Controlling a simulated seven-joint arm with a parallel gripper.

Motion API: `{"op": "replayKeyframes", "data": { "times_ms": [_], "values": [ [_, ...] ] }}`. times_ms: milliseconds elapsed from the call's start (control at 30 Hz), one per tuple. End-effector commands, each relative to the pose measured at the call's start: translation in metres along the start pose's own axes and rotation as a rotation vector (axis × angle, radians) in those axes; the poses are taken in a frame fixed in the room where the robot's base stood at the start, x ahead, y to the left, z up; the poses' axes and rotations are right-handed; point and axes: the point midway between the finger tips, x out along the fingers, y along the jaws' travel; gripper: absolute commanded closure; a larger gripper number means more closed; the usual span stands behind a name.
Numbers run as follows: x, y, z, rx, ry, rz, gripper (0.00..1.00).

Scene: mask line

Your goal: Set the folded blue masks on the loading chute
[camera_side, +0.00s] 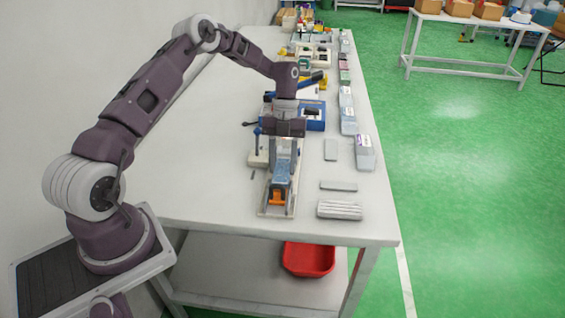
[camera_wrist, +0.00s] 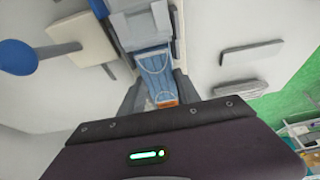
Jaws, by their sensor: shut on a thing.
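My gripper (camera_side: 284,150) points down over the loading chute (camera_side: 265,208), a pale narrow fixture with an orange part near its front end. A folded blue mask (camera_wrist: 154,66) with white ear loops shows between the two fingers in the wrist view, and my gripper is shut on it. The mask also shows as a light blue patch in the side view (camera_side: 283,168), low over the chute. I cannot tell whether the mask touches the chute. The gripper's body hides part of the chute in the wrist view.
A stack of flat white pieces (camera_side: 339,210) lies at the table's front right, with thin grey slabs (camera_side: 338,186) behind it. Small boxes (camera_side: 364,153) line the right edge. A blue device (camera_side: 312,115) stands behind the chute. The table's left side is clear.

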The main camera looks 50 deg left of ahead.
Motion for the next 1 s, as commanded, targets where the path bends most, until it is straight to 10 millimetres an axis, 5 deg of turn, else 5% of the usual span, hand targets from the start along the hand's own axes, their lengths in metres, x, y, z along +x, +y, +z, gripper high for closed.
{"op": "replayKeyframes", "data": {
  "times_ms": [967, 1000],
  "values": [
    [0.0031, -0.0002, 0.0012, 0.000, 0.000, 0.000, 0.99],
    [0.0031, -0.0002, 0.0012, 0.000, 0.000, 0.000, 0.55]
  ]
}}
